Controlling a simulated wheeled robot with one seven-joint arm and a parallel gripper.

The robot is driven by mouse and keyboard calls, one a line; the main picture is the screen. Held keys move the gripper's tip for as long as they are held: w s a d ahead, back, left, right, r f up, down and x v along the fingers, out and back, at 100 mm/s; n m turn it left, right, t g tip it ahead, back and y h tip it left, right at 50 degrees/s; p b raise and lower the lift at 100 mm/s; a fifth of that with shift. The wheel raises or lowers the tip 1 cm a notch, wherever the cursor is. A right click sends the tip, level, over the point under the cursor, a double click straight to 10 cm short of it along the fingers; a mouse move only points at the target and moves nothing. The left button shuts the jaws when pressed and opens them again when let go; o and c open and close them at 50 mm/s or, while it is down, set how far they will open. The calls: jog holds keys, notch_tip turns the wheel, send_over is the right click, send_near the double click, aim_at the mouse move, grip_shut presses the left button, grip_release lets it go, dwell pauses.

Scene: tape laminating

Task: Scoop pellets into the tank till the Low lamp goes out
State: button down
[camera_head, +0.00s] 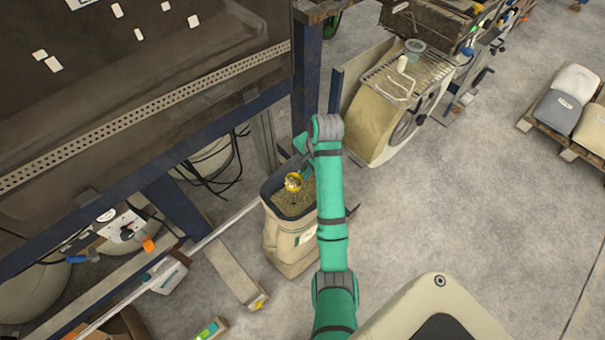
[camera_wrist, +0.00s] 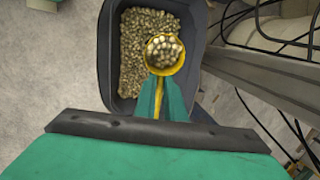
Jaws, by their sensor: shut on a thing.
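A yellow scoop (camera_head: 293,181) with pellets in its bowl is over the open pellet bin (camera_head: 272,232). It also shows in the wrist view (camera_wrist: 164,53), its bowl heaped with pale pellets. My gripper (camera_wrist: 160,98) is shut on the scoop's handle; in the head view the arm hides part of it. Loose tan pellets (camera_wrist: 135,75) lie inside the dark rim of the bin (camera_wrist: 107,60). I cannot tell how far the scoop is above them. I cannot make out the tank or the Low lamp for certain.
A machine with a wire rack (camera_head: 410,72) on top stands behind and right of the bin. A blue post (camera_head: 306,75) and a large dark machine frame (camera_head: 150,80) stand to the left, with loose black cables. Open concrete floor (camera_head: 450,200) lies to the right.

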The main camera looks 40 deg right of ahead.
jog(key=shift+d+r, duration=0.45)
jog(key=shift+r, duration=0.4)
jog(key=shift+s+d+r+y, duration=0.1)
jog(key=shift+d+r+y, duration=0.15)
jog(key=shift+r, duration=0.55)
jog(key=shift+d+r+y, duration=0.15)
jog(key=shift+d+r, duration=0.1)
jog(key=shift+r, duration=0.55)
jog(key=s+d+r, duration=0.4)
jog(key=s, duration=0.5)
jog(key=s+d+r, duration=0.4)
jog(key=s+r, duration=0.1)
jog(key=s, duration=0.4)
jog(key=s+d+r, duration=0.4)
jog(key=s+r, duration=0.1)
jog(key=s, duration=0.4)
jog(key=shift+s+d, duration=0.2)
